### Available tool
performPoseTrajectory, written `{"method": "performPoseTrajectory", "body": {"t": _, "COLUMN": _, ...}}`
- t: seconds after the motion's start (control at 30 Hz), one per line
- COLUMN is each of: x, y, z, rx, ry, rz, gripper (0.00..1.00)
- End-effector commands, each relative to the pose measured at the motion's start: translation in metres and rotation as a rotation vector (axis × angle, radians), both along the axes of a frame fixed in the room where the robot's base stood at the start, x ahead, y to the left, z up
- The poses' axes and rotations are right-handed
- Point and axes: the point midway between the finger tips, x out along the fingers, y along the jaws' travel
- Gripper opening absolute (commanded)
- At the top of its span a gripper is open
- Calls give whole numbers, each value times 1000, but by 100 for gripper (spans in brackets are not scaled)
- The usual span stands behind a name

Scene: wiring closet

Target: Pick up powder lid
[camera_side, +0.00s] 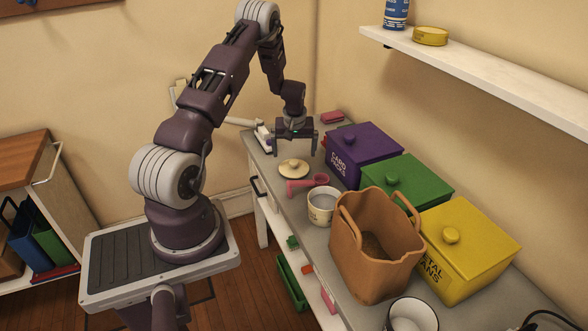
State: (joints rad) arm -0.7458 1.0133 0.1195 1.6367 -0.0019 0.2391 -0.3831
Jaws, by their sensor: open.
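The likely powder lid is a round cream lid (293,169) with a small knob on top. It lies flat on the grey counter, beside an open cream tub (322,204) with a white inside. A pink scoop (309,184) lies between the lid and the tub. My gripper (295,148) hangs pointing down above and just behind the lid. Its two fingers are apart, with nothing seen between them. I cannot tell the exact height of the fingertips over the lid.
Purple (362,153), green (405,187) and yellow (464,250) lidded bins line the wall side. A tall tan bucket (374,250) stands in front of them. A white mug (412,315) is at the near end. A white shelf (480,80) overhangs at right.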

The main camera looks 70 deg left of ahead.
Motion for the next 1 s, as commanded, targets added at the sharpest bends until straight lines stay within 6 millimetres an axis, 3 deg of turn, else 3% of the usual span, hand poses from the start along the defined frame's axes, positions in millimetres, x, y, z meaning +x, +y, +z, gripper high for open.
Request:
{"method": "performPoseTrajectory", "body": {"t": 0.4, "x": 6, "y": 16, "z": -64, "rx": -3, "ry": 3, "rz": -2, "gripper": 100}}
{"method": "performPoseTrajectory", "body": {"t": 0.63, "x": 6, "y": 16, "z": -66, "rx": -2, "ry": 2, "rz": -3, "gripper": 100}}
{"method": "performPoseTrajectory", "body": {"t": 0.93, "x": 6, "y": 16, "z": -66, "rx": -2, "ry": 2, "rz": -3, "gripper": 43}}
{"method": "performPoseTrajectory", "body": {"t": 1.0, "x": 6, "y": 16, "z": -66, "rx": -2, "ry": 2, "rz": -3, "gripper": 39}}
